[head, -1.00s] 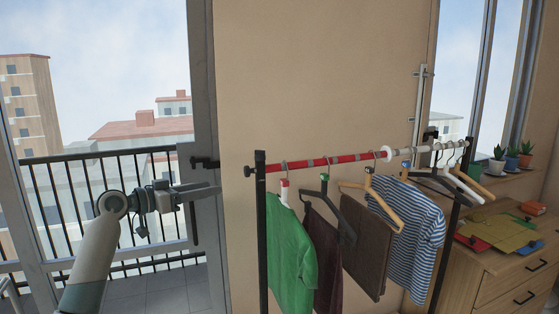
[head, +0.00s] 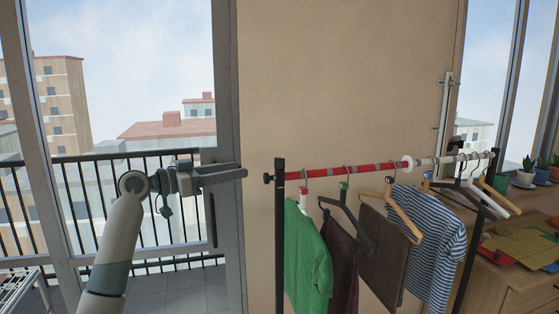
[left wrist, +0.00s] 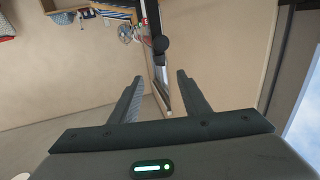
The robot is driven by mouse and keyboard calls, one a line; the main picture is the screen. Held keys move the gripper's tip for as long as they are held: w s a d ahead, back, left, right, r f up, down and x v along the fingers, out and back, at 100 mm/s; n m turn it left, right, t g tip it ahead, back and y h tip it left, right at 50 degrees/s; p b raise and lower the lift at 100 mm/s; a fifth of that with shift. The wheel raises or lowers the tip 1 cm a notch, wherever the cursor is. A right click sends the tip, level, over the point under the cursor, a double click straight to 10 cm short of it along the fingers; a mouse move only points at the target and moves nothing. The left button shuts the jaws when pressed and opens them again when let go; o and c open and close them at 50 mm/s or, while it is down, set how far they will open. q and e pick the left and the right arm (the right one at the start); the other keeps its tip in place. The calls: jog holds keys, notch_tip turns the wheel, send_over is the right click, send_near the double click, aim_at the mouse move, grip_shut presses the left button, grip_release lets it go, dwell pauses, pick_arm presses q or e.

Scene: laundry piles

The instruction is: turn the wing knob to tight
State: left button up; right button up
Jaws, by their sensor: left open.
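The black wing knob (head: 268,179) sticks out from the left post of the clothes rack (head: 280,240), level with the rail. In the left wrist view the dark knob (left wrist: 161,44) shows just beyond the fingertips, roughly in line with the gap between them. Its exact turn angle is too small to tell. My left gripper (head: 245,173) points right at the knob, with a small gap to its left in the head view. In the left wrist view the gripper (left wrist: 160,76) is open with nothing between its fingers. My right gripper is out of view.
A red and white rail (head: 340,171) carries a green shirt (head: 306,255), dark trousers, a brown garment and a striped shirt (head: 435,240) on hangers. A window frame (head: 228,120) stands behind my left gripper. A dresser (head: 515,290) is at the right.

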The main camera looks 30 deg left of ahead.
aim_at(280, 162)
pick_arm(q)
jog(key=p+x, duration=0.6)
jog(key=x, duration=0.8)
jog(key=shift+d+r+p, duration=0.1)
jog(key=shift+p, duration=0.2)
jog(key=shift+w+d, duration=0.25)
jog(key=shift+w, duration=0.15)
jog(key=c, duration=1)
